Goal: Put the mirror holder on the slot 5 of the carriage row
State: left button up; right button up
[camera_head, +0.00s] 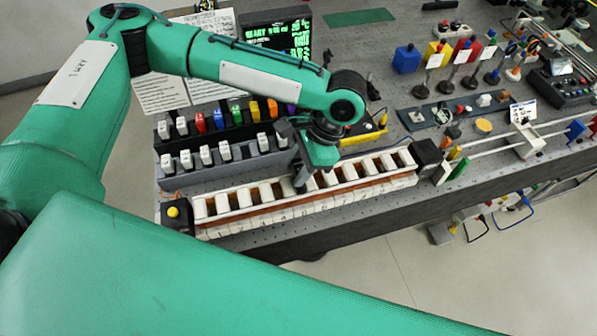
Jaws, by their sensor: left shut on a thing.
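The carriage row (252,221) is a long white rack with open slots and an orange-brown strip, set along the front edge of the bench. My left gripper (302,172) points down over the middle of this row. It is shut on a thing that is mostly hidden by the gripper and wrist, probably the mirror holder. I cannot tell whether that thing touches a slot. The slot numbers are too small to read. My right gripper is not in view.
Behind the row stands a grey rack (226,170) of white-topped pieces, with a black rack of coloured pieces (200,122) behind it. A yellow-knobbed black box (177,215) closes the row's left end, a black block (427,152) its right. Rails and optics stand farther right.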

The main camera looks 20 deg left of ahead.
pick_arm(q)
jog(key=shift+f, duration=1.7)
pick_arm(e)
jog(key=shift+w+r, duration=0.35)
pick_arm(q)
jog(key=shift+f+p, duration=0.1)
jog(key=shift+p, duration=0.25)
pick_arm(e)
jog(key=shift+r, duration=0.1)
pick_arm(q)
jog(key=o, duration=1)
jog(key=shift+r, duration=0.2)
jog(key=b+v, duration=0.3)
jog(key=v, duration=0.9)
jog(key=shift+w, duration=0.1)
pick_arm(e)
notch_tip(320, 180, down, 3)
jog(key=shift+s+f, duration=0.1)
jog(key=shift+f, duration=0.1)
